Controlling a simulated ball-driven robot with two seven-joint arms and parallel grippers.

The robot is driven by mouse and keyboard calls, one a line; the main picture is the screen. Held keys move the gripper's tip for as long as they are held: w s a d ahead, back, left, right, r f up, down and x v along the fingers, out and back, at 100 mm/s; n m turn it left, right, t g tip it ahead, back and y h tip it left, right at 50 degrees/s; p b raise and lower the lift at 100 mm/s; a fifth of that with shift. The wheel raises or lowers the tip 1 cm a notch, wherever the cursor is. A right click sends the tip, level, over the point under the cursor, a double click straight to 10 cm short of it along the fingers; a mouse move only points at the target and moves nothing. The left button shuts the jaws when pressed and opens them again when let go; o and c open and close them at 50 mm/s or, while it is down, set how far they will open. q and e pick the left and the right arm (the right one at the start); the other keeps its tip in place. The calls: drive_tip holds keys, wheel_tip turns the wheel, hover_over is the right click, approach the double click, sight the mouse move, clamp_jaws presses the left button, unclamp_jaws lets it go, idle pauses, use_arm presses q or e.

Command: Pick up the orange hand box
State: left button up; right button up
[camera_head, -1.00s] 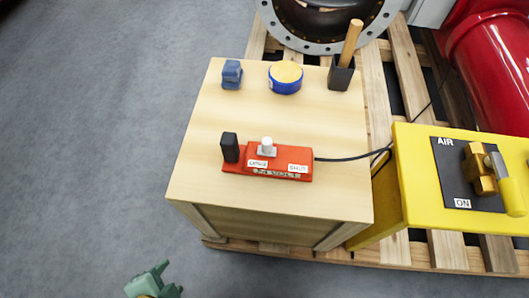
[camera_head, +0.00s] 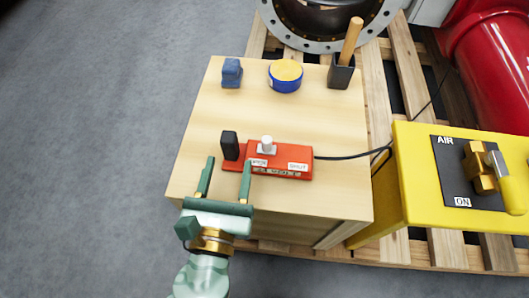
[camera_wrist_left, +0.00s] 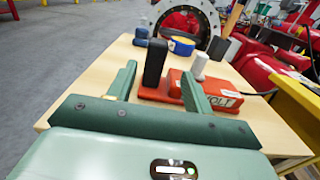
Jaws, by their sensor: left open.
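The orange hand box (camera_head: 282,161) lies on the light wooden cabinet top, with a grey-white knob, white labels and a cable leaving its right end. A black upright block (camera_head: 229,146) stands at its left end. My left gripper (camera_head: 228,162) is open and empty at the cabinet's front edge, its fingers pointing toward the box's left end. In the left wrist view the box (camera_wrist_left: 222,96) and the black block (camera_wrist_left: 155,64) show beyond and between the open fingers (camera_wrist_left: 158,78). The right finger partly covers the box. My right gripper is not in view.
A blue block (camera_head: 231,73), a blue and yellow round tin (camera_head: 286,77) and a black holder with a wooden handle (camera_head: 341,73) stand along the back of the cabinet top (camera_head: 215,110). A yellow stand (camera_head: 420,205) with an air valve is to the right.

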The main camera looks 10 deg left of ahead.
sight(232, 137)
use_arm(q)
drive_tip(key=w, duration=0.8)
drive_tip(key=shift+a+f, duration=0.3)
drive_tip(key=shift+a, duration=0.05)
drive_tip(key=shift+c, duration=0.3)
clamp_jaws()
